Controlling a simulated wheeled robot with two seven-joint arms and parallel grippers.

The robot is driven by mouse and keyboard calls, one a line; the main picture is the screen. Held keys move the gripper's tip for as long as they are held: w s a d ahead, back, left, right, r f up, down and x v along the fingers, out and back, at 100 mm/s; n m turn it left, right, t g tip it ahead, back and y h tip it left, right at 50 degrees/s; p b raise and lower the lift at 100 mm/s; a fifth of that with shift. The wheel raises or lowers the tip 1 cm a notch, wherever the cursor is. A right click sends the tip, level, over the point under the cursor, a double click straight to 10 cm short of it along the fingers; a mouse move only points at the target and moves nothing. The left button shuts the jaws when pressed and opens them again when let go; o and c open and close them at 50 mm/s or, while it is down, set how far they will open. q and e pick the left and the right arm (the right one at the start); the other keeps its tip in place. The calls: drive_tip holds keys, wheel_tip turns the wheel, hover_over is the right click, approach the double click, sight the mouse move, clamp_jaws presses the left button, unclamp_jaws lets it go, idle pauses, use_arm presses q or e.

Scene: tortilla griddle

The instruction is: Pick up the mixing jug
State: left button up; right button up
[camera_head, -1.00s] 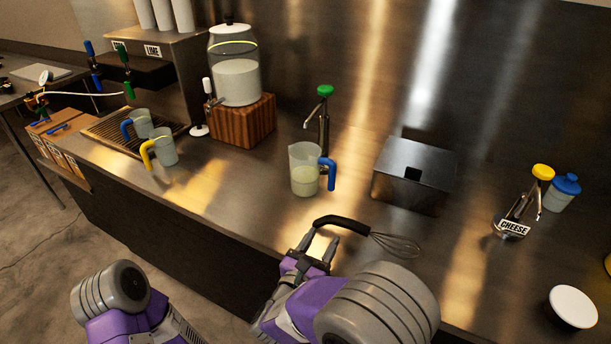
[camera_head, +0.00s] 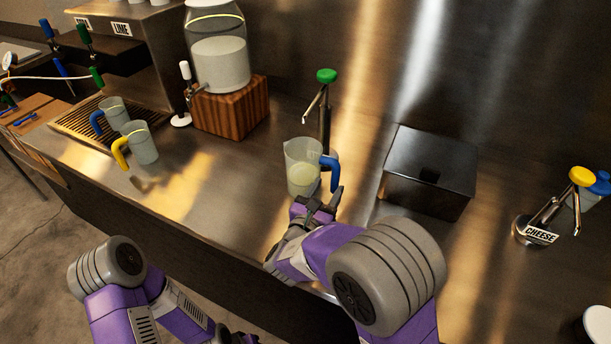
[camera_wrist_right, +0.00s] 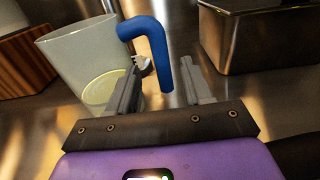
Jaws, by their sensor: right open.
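The mixing jug (camera_head: 300,172) is a clear jug with pale liquid at the bottom and a blue handle (camera_head: 330,169) on its right side. It stands upright on the steel counter. My right gripper (camera_head: 325,193) is open at the handle. In the right wrist view, the blue handle (camera_wrist_right: 157,55) hangs between the two fingers of the gripper (camera_wrist_right: 160,84), and the jug body (camera_wrist_right: 88,62) is left of them. I cannot tell whether a finger touches the jug. My left arm is low at the bottom left; its gripper (camera_head: 238,339) is mostly cut off.
Two other jugs, with a blue handle (camera_head: 115,112) and a yellow handle (camera_head: 141,144), stand at the left. A green-topped pump (camera_head: 325,108) is behind the mixing jug. A steel box (camera_head: 428,172) stands to its right. A drink dispenser (camera_head: 221,62) rests on a wooden block.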

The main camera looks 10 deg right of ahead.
sight(334, 179)
drive_tip(key=b+x, duration=0.1)
drive_tip(key=x, duration=0.4)
drive_tip(key=shift+s+d, duration=0.1)
drive_tip(key=shift+w+d+r+b, duration=0.1)
drive_tip(key=shift+w+d+b, duration=0.05)
drive_tip(key=shift+w+b, duration=0.15)
drive_tip(key=shift+c, duration=0.5)
clamp_jaws()
